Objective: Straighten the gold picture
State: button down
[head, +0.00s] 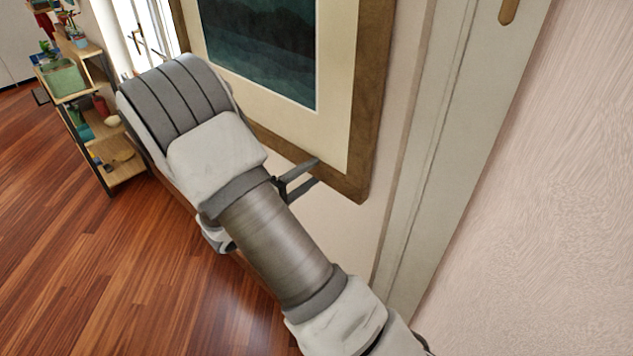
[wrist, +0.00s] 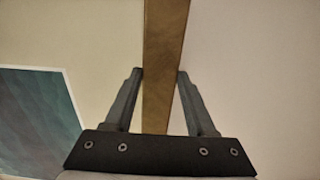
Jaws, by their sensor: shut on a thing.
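The gold picture (head: 372,100) hangs on the wall, with a brown-gold frame, a cream mat and a dark teal landscape. Its top is cut off in the head view. My gripper (head: 317,173) is at the lower edge of the frame, near the lower right corner. In the wrist view the frame bar of the gold picture (wrist: 166,40) runs between the two fingers of my gripper (wrist: 160,74), which is shut on it. The bar leans slightly relative to the fingers. I cannot tell from this angle how far the picture is tilted.
A pale door frame or trim (head: 440,130) stands right of the picture, with textured pink wall beyond. A small wooden shelf (head: 125,172) with plants and pots stands at the far left. The wood floor (head: 90,260) is clear at lower left.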

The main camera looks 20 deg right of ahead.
jog(key=shift+c, duration=1.1)
grip_release()
jog(key=b+v, duration=0.3)
jog(key=v, duration=1.4)
jog(key=shift+a, duration=0.2)
jog(key=shift+s, duration=0.15)
